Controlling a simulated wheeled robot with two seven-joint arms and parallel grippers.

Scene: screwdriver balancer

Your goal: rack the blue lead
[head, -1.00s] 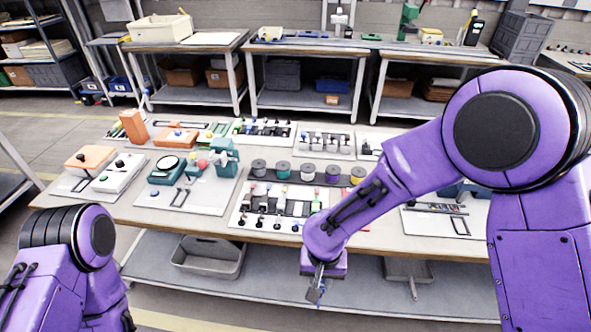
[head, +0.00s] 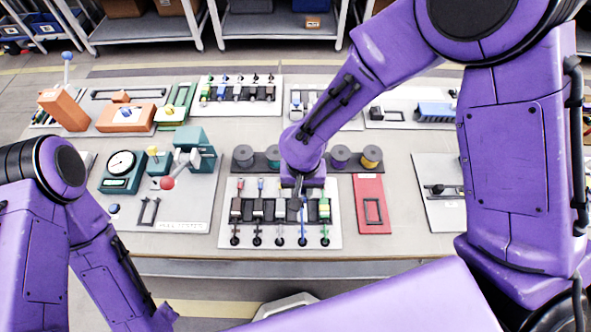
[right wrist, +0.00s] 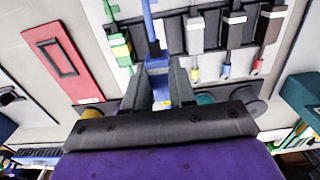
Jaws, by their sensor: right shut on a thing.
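The blue lead (head: 302,228) shows in the head view at the front of the white board, fourth from the left, with its upper part hidden by my right gripper. My right gripper (head: 298,202) points down over the black rack (head: 269,210). In the right wrist view my right gripper (right wrist: 161,66) is shut on the blue lead (right wrist: 150,18), with blue showing between its fingers. The lead lines up with the rack between the green lead (right wrist: 120,47) and a grey one. I cannot tell whether it is seated.
A red plate (head: 372,218) lies right of the white board (head: 228,238). A row of spools (head: 340,157) stands close behind the rack. A teal tester (head: 195,146) with a red ball stands to the left. Other leads hang close on both sides of the blue one.

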